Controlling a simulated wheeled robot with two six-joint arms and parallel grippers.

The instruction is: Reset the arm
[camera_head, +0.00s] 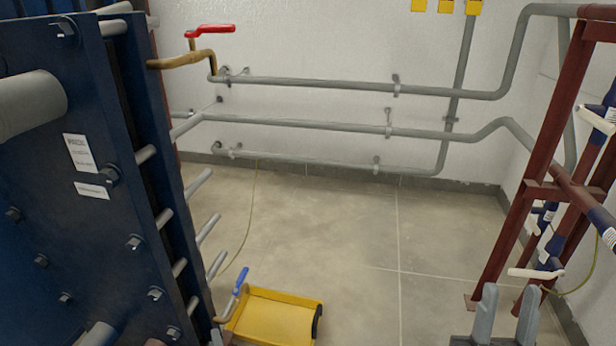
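My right gripper (507,300) is at the bottom right edge. Its two grey fingers point up with a clear gap between them, and nothing shows in the gap. It is in front of the floor and the foot of the red frame; whether it touches anything cannot be told, but it looks apart. My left gripper is not visible.
The dark blue plate exchanger (60,210) with protruding bolts fills the left. A yellow tray (272,318) is low beside it, near a blue lever (240,281). A red steel frame (548,150) with white-handled valves stands right. Wall pipes (330,84) run behind; the middle floor (340,225) is clear.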

